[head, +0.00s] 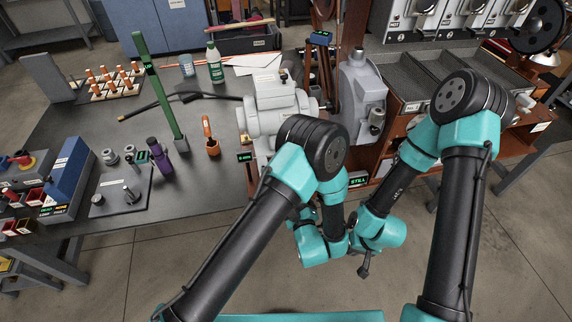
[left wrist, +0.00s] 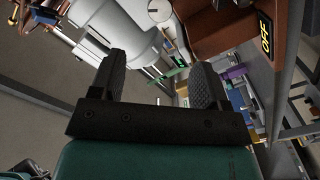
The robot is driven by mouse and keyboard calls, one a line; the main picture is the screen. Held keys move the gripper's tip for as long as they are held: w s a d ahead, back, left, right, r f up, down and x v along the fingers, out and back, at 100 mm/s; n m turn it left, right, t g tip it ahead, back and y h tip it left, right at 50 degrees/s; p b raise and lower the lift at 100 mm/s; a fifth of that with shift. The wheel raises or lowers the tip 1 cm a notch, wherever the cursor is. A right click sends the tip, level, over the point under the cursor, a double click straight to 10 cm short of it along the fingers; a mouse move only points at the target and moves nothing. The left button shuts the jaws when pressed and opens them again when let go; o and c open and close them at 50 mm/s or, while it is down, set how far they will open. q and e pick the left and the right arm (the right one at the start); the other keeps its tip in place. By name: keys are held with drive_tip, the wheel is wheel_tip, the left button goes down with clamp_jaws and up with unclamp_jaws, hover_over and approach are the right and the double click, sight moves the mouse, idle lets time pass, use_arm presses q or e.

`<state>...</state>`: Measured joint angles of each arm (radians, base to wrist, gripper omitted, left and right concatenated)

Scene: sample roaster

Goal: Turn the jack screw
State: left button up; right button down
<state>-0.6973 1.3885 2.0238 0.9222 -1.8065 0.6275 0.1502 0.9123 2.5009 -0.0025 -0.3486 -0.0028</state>
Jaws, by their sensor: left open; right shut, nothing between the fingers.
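I cannot make out the jack screw with certainty in either view. The grey-white machine (head: 275,112) with a rounded drum stands at the table's right edge, and its pale body (left wrist: 125,30) also shows at the top of the left wrist view. My left gripper (left wrist: 165,75) is open and empty, its two dark fingers pointing toward that body with a gap. In the head view it is hidden behind my left arm. My right gripper (head: 363,268) is shut and empty, low in front of the wooden cabinet and over the floor.
A small display (head: 246,156) is at the machine's front; a reddish-brown panel with an OFF display (left wrist: 265,38) shows in the left wrist view. A green post (head: 160,90), purple bottle (head: 158,160) and orange-handled cup (head: 212,147) stand on the dark table. A STILL display (head: 358,181) is on the cabinet.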

use_arm(q)
drive_tip(key=x, duration=1.5)
drive_tip(key=shift+w, duration=0.25)
drive_tip(key=c, duration=0.9)
